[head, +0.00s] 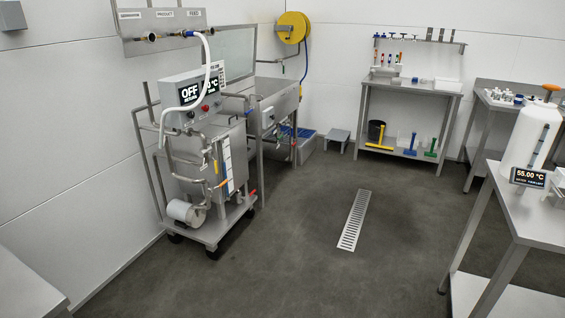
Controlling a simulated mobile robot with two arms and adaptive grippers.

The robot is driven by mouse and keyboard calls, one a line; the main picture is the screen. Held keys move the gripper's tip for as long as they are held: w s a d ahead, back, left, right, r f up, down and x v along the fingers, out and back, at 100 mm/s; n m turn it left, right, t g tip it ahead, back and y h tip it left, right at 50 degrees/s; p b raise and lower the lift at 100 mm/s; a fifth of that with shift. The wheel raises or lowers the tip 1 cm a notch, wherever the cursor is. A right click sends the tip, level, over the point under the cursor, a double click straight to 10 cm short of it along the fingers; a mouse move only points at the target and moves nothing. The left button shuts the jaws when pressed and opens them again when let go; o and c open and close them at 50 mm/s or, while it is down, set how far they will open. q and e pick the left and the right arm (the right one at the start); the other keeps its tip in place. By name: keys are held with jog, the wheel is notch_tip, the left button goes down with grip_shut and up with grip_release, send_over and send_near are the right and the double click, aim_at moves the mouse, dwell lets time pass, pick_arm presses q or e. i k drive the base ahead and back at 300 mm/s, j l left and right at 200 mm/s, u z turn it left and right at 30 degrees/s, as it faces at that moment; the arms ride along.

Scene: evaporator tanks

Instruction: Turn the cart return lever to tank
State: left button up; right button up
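The wheeled steel cart (207,232) stands at the left, near the wall, some distance from me. It carries a control box (187,92) whose display reads OFF, a tank with steel pipes, and a pump (186,213) low at the front. A small orange handle (222,183) sits on the pipework on the cart's right side, and a red handle (252,192) shows lower right. I cannot tell which handle is the return lever, or its position. Neither of my grippers is in view.
A white hose (207,62) runs from the wall panel (160,30) to the cart. A sink (275,100) stands behind it. The floor drain (355,220) lies in open floor right of the cart. Tables (535,215) line the right side. A bench corner (25,290) is near left.

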aim_at(211, 153)
jog(key=i+l+u, duration=0.8)
jog(key=i+j, duration=0.1)
